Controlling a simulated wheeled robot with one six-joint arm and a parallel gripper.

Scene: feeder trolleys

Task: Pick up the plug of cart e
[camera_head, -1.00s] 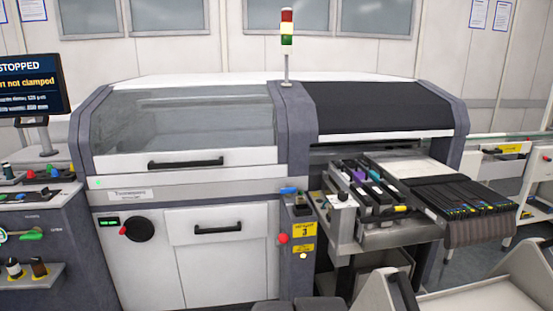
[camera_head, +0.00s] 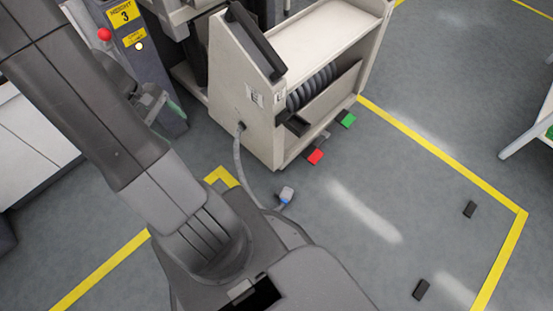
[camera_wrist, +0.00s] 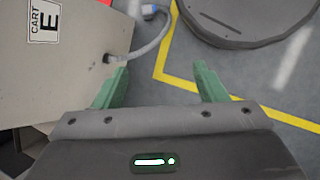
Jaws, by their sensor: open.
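The cart e (camera_head: 242,82) stands upright on the floor in the head view. Its "CART E" label (camera_wrist: 44,20) shows on its side panel in the wrist view. A grey cable runs from that panel down to the plug (camera_head: 286,195), a pale piece with a blue part, on the floor beside my base. The plug (camera_wrist: 150,10) also shows at the top edge of the wrist view. My gripper (camera_wrist: 160,75) has its green fingers apart with nothing between them. It is near the cart's side panel, apart from the plug. In the head view my arm partly hides it.
Yellow floor lines (camera_head: 440,152) bound the bay. A red pedal (camera_head: 315,156) and a green pedal (camera_head: 346,119) are at the cart's foot. Two dark blocks lie on the floor at right. A machine column (camera_head: 142,50) stands behind my gripper. The floor right of the cart is mostly clear.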

